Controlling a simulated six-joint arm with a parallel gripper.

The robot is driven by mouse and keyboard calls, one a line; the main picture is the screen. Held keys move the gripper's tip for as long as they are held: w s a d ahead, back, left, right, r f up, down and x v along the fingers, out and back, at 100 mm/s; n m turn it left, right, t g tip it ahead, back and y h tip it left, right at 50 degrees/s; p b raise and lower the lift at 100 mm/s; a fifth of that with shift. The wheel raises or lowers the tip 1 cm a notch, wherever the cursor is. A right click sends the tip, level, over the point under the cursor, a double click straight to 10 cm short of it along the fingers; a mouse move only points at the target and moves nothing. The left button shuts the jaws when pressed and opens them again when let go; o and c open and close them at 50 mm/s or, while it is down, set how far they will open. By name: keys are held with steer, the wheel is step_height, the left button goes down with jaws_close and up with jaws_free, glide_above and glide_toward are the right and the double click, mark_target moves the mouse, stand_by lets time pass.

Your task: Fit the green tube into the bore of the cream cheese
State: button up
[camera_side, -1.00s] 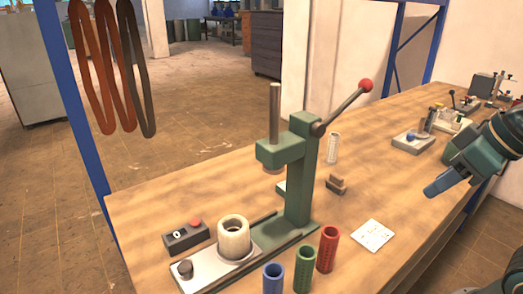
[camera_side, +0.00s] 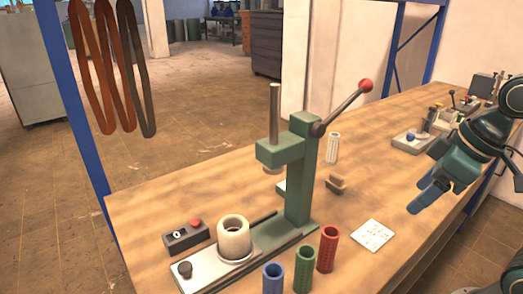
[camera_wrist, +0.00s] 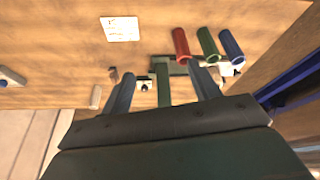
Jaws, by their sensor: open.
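The green tube (camera_side: 304,267) stands upright on the bench between a blue tube and a red tube; it also shows in the wrist view (camera_wrist: 208,43). The cream cheese (camera_side: 234,238), a short thick ring with an open bore on top, sits on the metal plate of the green press. It cannot be made out in the wrist view. My gripper (camera_side: 424,200) is open and empty above the right part of the bench, well to the right of the tubes and apart from everything. Its fingers (camera_wrist: 163,88) reach up the wrist view with a gap between them.
The blue tube (camera_side: 273,278) and red tube (camera_side: 327,248) stand close to the green one. The press column (camera_side: 301,175) and its red-knobbed lever (camera_side: 343,108) rise behind. A white tube (camera_side: 332,148), a card (camera_side: 373,235) and a switch box (camera_side: 185,236) are also on the bench.

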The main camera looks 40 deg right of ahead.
steer(key=w+a+f+n+g+y, duration=0.1)
steer(key=w+a+f+n+y, duration=0.1)
steer(key=w+f+n+y, duration=0.6)
steer(key=f+n+y, duration=0.1)
steer(key=n+y, duration=0.3)
stand_by(0.6)
steer(key=shift+w+a+f, duration=0.1)
steer(key=shift+f, duration=0.05)
glide_toward(300, 257)
steer(key=shift+w+a+f, duration=0.2)
steer(key=shift+w+f, duration=0.05)
steer(key=shift+f, duration=0.2)
steer(key=shift+w+a+f, duration=0.2)
steer(key=shift+f, duration=0.2)
steer(key=shift+a, duration=0.1)
steer(key=shift+x, duration=2.55)
